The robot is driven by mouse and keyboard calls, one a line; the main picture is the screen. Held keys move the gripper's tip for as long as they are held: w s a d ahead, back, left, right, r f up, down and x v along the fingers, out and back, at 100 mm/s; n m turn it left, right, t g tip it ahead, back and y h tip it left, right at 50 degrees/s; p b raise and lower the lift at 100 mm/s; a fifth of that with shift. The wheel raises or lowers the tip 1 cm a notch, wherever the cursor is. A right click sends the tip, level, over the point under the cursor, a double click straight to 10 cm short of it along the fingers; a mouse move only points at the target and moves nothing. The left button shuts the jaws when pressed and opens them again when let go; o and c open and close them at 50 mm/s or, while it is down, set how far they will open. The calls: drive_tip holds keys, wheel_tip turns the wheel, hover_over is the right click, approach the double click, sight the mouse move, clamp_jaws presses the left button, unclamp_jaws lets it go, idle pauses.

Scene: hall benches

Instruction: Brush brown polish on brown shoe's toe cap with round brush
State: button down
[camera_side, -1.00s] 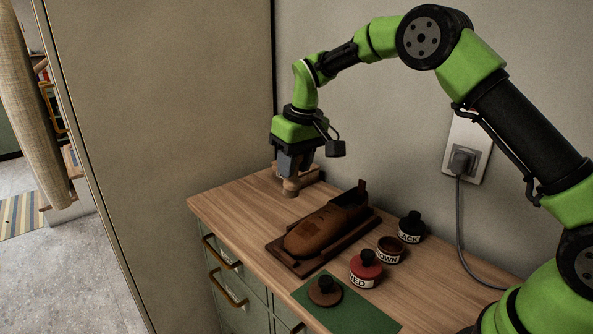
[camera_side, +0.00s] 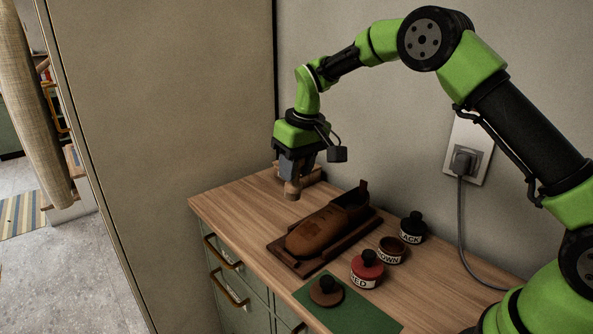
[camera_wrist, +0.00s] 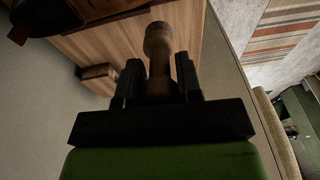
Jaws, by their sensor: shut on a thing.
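My gripper (camera_side: 294,178) is at the far end of the bench top, shut on the round brush (camera_side: 292,190). In the wrist view the brush (camera_wrist: 158,45) stands out between the two fingers of my gripper (camera_wrist: 160,82). The brown shoe (camera_side: 325,228) lies in a dark wooden tray (camera_side: 290,262), nearer the camera than my gripper and apart from it. Its toe cap points to the lower left, with darker patches on the upper. The brown polish jar (camera_side: 392,250) stands open right of the shoe. The brush's bristle tip is too small to make out clearly.
A wooden block (camera_side: 314,175) sits just behind the brush. A black jar (camera_side: 412,226) and a red jar (camera_side: 367,268) stand beside the brown one, both closed. A brown lid (camera_side: 326,290) lies on a green mat (camera_side: 362,318). The wall runs along the right.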

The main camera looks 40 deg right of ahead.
sight(301, 184)
drive_tip(key=shift+t, duration=0.3)
drive_tip(key=shift+w+d+f, duration=0.1)
drive_tip(key=shift+d+f, duration=0.1)
drive_tip(key=shift+f, duration=1.45)
drive_tip(key=shift+d+f, duration=0.15)
drive_tip(key=shift+f, duration=1.45)
drive_tip(key=shift+d+f, duration=0.2)
drive_tip(key=shift+f, duration=0.65)
drive_tip(key=shift+s+f, duration=0.1)
drive_tip(key=shift+s, duration=1.35)
drive_tip(key=shift+w, duration=1.4)
drive_tip(key=shift+a+r, duration=0.25)
drive_tip(key=shift+r, duration=0.8)
drive_tip(key=shift+a+r, duration=0.25)
drive_tip(key=shift+r, duration=0.75)
drive_tip(key=shift+a+r, duration=0.25)
drive_tip(key=shift+r, duration=0.8)
